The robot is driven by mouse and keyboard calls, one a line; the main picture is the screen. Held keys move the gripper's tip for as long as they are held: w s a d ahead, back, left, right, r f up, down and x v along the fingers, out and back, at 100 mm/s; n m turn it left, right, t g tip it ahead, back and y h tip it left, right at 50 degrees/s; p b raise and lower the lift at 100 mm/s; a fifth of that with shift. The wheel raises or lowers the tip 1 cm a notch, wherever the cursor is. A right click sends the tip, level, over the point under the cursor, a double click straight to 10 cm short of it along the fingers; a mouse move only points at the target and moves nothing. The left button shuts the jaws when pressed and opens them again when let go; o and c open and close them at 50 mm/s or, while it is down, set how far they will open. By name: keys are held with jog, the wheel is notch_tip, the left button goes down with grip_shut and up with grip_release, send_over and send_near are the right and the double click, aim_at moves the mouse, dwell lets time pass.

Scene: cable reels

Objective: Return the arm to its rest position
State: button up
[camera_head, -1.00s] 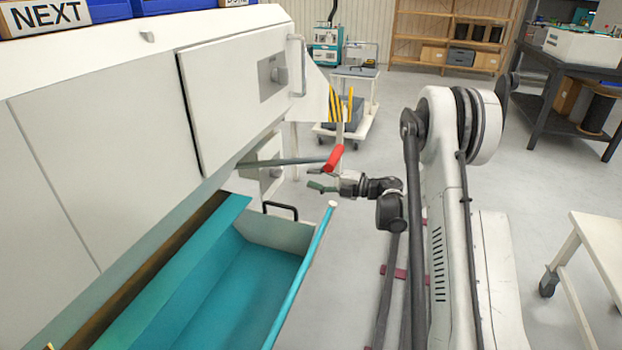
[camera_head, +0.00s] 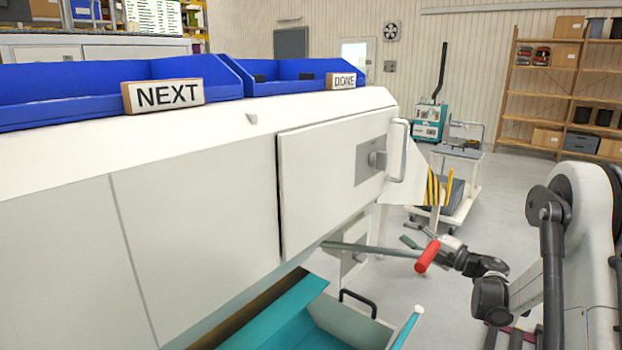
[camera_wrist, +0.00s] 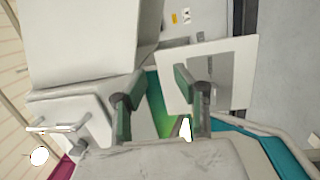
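My gripper (camera_head: 414,234) shows at the right in the head view, at the end of my arm, just above and behind the red lever handle (camera_head: 428,256). The lever's grey rod (camera_head: 370,249) runs from under the white machine to the handle. In the wrist view, my gripper's two green-padded fingers (camera_wrist: 157,92) stand well apart with nothing held between them. Whether the gripper touches the handle cannot be told; the handle overlaps part of it in the head view.
The white machine (camera_head: 210,215) fills the left side, with a closed door (camera_head: 335,180). A teal-lined drawer (camera_head: 285,320) stands open below. Blue bins (camera_head: 110,95) with NEXT and DONE signs sit on top. A trolley (camera_head: 455,185) stands behind; shelves (camera_head: 535,105) line the back.

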jog(key=s+d+r+m+t+h, duration=0.1)
jog(key=s+r+m+t+h, duration=0.2)
jog(key=r+m+h, duration=0.7)
jog(key=s+d+r+m+t+h, duration=0.1)
jog(key=s+r+m+t+h, duration=0.35)
jog(key=r, duration=0.95)
jog(key=s+a+f+m+g, duration=0.4)
jog(key=s+f+g, duration=0.15)
jog(key=s, duration=0.75)
jog(key=s+a+f+m+g+y, duration=0.1)
jog(key=s+a+f+m+g, duration=0.3)
jog(key=s+f, duration=0.55)
jog(key=s+a+f+m+g, duration=0.3)
jog(key=s+f+m+g, duration=0.15)
jog(key=s, duration=1.05)
notch_tip(320, 180, up, 18)
jog(key=p, duration=1.7)
jog(key=shift+a+f+n+p, duration=0.15)
jog(key=shift+n+p, duration=0.2)
jog(key=shift+n, duration=0.05)
jog(key=shift+c, duration=0.5)
